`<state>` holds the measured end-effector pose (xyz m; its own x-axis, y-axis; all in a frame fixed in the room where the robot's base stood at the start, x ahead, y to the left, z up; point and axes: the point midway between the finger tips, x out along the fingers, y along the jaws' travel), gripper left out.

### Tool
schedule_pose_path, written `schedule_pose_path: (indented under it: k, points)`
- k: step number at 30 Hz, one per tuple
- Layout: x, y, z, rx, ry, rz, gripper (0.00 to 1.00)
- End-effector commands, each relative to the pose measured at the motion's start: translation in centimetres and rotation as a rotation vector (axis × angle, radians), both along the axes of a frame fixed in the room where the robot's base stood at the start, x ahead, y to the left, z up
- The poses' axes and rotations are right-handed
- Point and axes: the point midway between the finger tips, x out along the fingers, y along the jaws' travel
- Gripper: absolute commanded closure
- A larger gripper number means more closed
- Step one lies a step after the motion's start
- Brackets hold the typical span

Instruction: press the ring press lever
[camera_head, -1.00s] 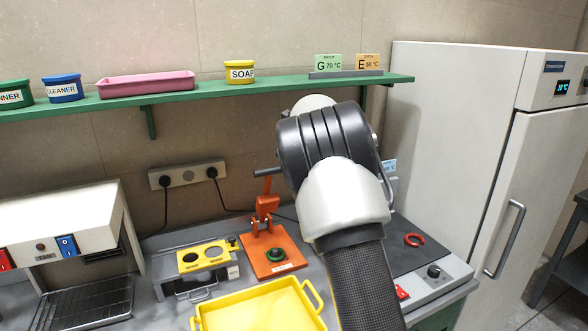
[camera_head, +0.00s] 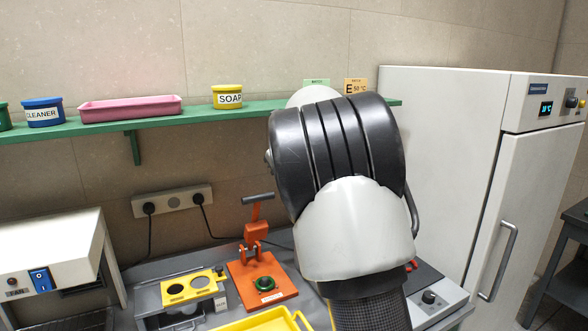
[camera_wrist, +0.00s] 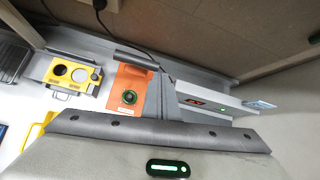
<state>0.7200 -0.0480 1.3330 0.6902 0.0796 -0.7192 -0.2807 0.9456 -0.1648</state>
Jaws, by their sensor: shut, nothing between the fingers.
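The orange ring press (camera_head: 240,272) stands on the grey bench, left of my arm in the head view. Its lever (camera_head: 258,210) is raised, with a dark crossbar handle at the top. A green ring (camera_head: 264,283) lies on the press base. In the wrist view the press base (camera_wrist: 132,77) is seen from above, with the dark handle (camera_wrist: 137,57) across its far side. My gripper (camera_wrist: 158,92) shows there as shut, empty grey fingers just right of the press, apparently not holding the lever. In the head view my arm hides the gripper.
A yellow-topped fixture (camera_head: 192,287) stands left of the press, and a yellow tray (camera_head: 262,322) in front. A green shelf (camera_head: 160,120) runs above; a tall white cabinet (camera_head: 445,170) stands right.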

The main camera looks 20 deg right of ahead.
Motion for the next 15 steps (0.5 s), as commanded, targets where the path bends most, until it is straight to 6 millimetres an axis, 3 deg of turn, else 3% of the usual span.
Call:
schedule_pose_path:
  k: [6, 15]
  points:
    - [-4.2, -0.9, 3.2, -0.002, 0.016, 0.0, 1.0]
    - [-7.3, -1.5, 5.5, -0.004, 0.031, -0.002, 1.0]
